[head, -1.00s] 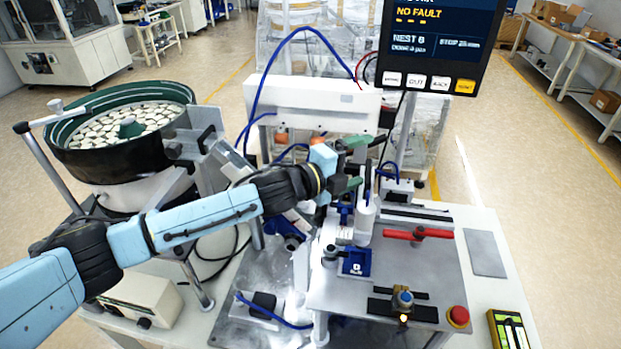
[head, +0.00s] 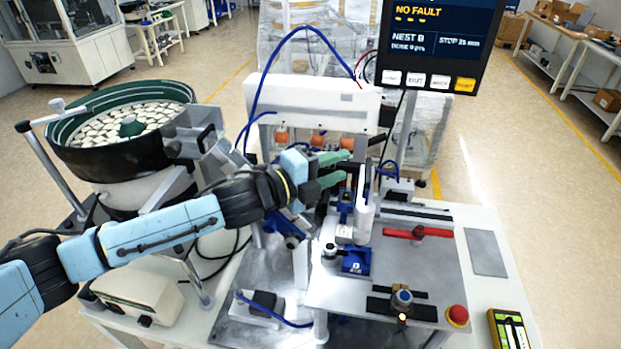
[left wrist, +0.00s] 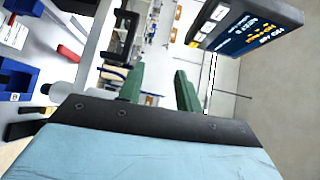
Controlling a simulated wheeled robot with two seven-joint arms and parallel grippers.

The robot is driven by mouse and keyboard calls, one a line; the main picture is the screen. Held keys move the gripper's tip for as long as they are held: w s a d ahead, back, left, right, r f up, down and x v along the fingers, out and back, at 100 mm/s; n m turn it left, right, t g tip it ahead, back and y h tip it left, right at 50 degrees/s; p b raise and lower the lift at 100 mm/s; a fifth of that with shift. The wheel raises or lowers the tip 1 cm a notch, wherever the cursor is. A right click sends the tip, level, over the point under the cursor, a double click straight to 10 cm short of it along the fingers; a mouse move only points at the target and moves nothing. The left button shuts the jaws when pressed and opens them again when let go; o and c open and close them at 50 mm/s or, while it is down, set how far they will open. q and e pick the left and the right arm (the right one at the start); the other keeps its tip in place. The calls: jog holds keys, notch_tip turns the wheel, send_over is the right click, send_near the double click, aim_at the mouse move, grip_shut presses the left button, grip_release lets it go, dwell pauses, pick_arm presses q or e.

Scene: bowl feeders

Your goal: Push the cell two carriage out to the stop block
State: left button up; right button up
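My left gripper (head: 347,168) has green fingers and is open. Nothing shows between the fingers, and it hovers behind the slide assembly, below the white crossbeam. Its two parted fingers also show in the left wrist view (left wrist: 158,82). A blue block with a white label (head: 356,262) sits at the front of the slide on the grey plate. More blue slide parts (head: 346,207) lie behind it, next to an upright white cylinder (head: 366,217). I cannot tell which blue part is the cell two carriage or which piece is the stop block. My right gripper is not in view.
A red handle (head: 415,233) lies right of the slide. A blue knob (head: 402,299) and red button (head: 457,316) are at the front. The green bowl feeder (head: 120,150) stands left. The white crossbeam (head: 314,104) and display (head: 432,45) rise behind.

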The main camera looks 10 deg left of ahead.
pick_arm(q)
jog(key=v, duration=0.6)
jog(key=shift+w+a+f, duration=0.2)
jog(key=shift+a+f, duration=0.1)
jog(key=shift+f, duration=0.25)
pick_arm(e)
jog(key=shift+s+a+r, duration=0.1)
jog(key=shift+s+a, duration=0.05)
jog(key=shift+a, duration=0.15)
